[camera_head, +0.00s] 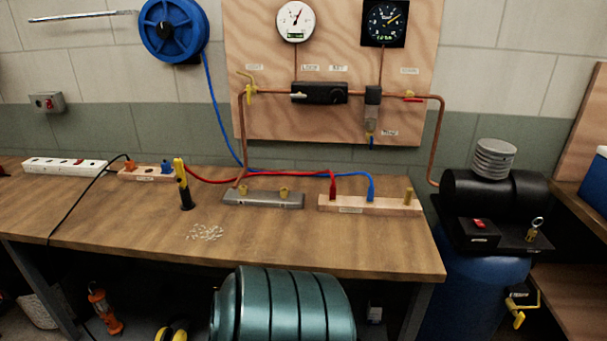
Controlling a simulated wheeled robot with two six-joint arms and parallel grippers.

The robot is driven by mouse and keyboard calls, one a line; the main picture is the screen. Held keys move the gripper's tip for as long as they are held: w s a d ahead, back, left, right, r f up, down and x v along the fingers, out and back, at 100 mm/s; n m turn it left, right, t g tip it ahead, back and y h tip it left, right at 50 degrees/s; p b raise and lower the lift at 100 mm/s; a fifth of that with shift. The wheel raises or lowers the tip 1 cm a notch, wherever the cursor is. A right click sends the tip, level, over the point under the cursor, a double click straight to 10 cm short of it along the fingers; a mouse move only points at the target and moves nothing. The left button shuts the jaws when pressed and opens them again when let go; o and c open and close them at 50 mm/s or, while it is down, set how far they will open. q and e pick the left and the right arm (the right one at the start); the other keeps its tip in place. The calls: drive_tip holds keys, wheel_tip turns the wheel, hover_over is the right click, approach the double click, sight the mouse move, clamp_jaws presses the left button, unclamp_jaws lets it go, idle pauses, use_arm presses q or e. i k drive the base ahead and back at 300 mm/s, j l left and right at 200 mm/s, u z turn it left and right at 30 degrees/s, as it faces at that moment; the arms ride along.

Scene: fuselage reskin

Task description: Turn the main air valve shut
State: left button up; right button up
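A wooden wall panel (270,35) carries copper air piping. A valve with a red lever (413,98) sits on the pipe at the panel's right, under a small label (409,71) that I cannot read surely. Its lever looks level, along the pipe. The labels are too small to tell which is the main valve. Neither of my grippers is in view.
The wooden bench (340,248) stands below the panel, with red and blue hoses, a grey manifold (263,199) and wooden blocks on it. A black and blue compressor (480,280) stands at right. A green ribbed drum (282,305) is in front of the bench.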

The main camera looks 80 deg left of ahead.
sight(411, 99)
drive_tip(key=u, duration=2.25)
drive_tip(key=l, duration=0.15)
